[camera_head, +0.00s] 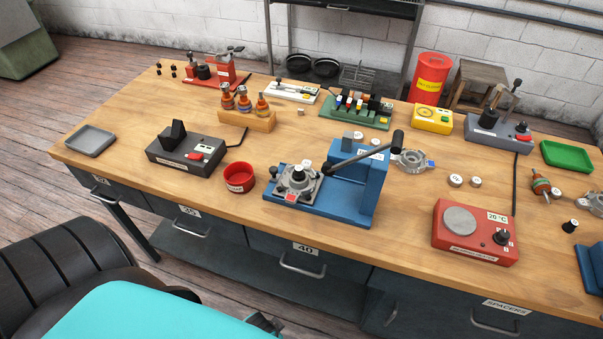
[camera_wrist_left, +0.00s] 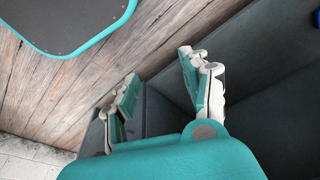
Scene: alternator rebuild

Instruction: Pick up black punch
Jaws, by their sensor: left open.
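A small black cylinder with a pale top (camera_head: 570,226) stands on the workbench (camera_head: 330,115) near its right end. It may be the black punch, but it is too small to be sure. Several small black pieces (camera_head: 173,70) also stand at the far left back of the bench. My left gripper (camera_wrist_left: 160,92) is open and empty in the left wrist view, with its two fingers apart above a dark surface and away from the bench top objects. My right gripper is not in view.
A blue press (camera_head: 352,185) with a long lever stands mid-bench. A red cup (camera_head: 239,177) is left of it, and a red heater box (camera_head: 472,232) is right. A grey tray (camera_head: 90,141) and a green tray (camera_head: 568,156) lie near the ends.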

